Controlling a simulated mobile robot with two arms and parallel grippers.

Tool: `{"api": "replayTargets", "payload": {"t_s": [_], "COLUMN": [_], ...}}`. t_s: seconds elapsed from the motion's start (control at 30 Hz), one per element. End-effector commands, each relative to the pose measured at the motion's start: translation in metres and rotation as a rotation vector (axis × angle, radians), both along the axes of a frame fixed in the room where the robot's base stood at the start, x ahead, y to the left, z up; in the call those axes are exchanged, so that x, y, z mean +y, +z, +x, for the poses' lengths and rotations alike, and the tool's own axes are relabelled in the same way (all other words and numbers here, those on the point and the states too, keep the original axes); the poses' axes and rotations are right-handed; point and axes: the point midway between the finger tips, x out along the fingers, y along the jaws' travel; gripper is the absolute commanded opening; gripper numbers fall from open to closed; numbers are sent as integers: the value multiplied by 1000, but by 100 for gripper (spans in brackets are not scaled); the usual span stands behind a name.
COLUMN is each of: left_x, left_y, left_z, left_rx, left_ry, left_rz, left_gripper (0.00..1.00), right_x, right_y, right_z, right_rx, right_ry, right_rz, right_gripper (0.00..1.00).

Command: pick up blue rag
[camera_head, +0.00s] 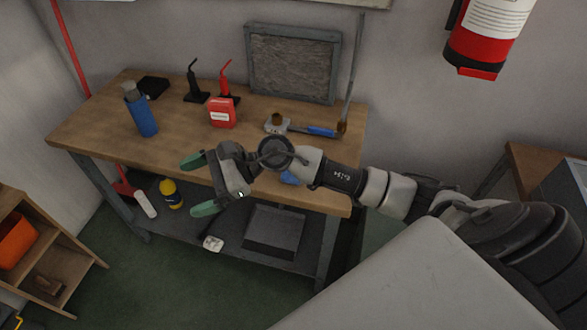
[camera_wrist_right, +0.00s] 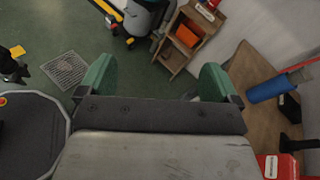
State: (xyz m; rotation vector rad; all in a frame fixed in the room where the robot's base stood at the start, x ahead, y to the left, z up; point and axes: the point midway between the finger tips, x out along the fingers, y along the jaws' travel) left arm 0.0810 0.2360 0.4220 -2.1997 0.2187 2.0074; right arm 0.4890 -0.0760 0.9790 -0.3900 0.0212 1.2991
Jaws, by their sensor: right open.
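My right gripper (camera_head: 198,185) has green fingers spread wide and is empty. My left gripper is not in view in the head view.
The wooden workbench (camera_head: 95,128) holds a blue cylinder (camera_head: 142,115), a red can (camera_head: 222,113), a framed panel (camera_head: 292,65) and a blue-handled tool (camera_head: 318,131). A yellow bottle (camera_head: 171,194) stands on its lower shelf. A small shelf holds an orange bin (camera_head: 15,240).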

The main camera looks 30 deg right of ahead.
Motion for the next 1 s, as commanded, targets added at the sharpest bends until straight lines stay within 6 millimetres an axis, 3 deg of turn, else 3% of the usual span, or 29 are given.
{"api": "replayTargets", "payload": {"t_s": [0.1,0.2,0.3,0.43,0.6,0.8,1.0], "left_x": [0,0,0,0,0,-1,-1], "left_y": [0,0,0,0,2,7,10], "left_z": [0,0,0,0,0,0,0], "left_rx": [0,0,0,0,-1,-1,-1], "left_ry": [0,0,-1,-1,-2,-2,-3], "left_rz": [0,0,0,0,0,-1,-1], "left_gripper": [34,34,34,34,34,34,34], "right_x": [-55,-117,-176,-227,-249,-249,-249], "right_y": [-38,-56,-57,-50,-56,-87,-103], "right_z": [17,29,36,38,36,36,37], "right_rx": [-166,-209,-189,-130,-89,-88,-90], "right_ry": [199,349,466,561,606,607,606], "right_rz": [-480,-827,-1086,-1284,-1362,-1360,-1360], "right_gripper": [93,93,93,93,93,93,93]}}
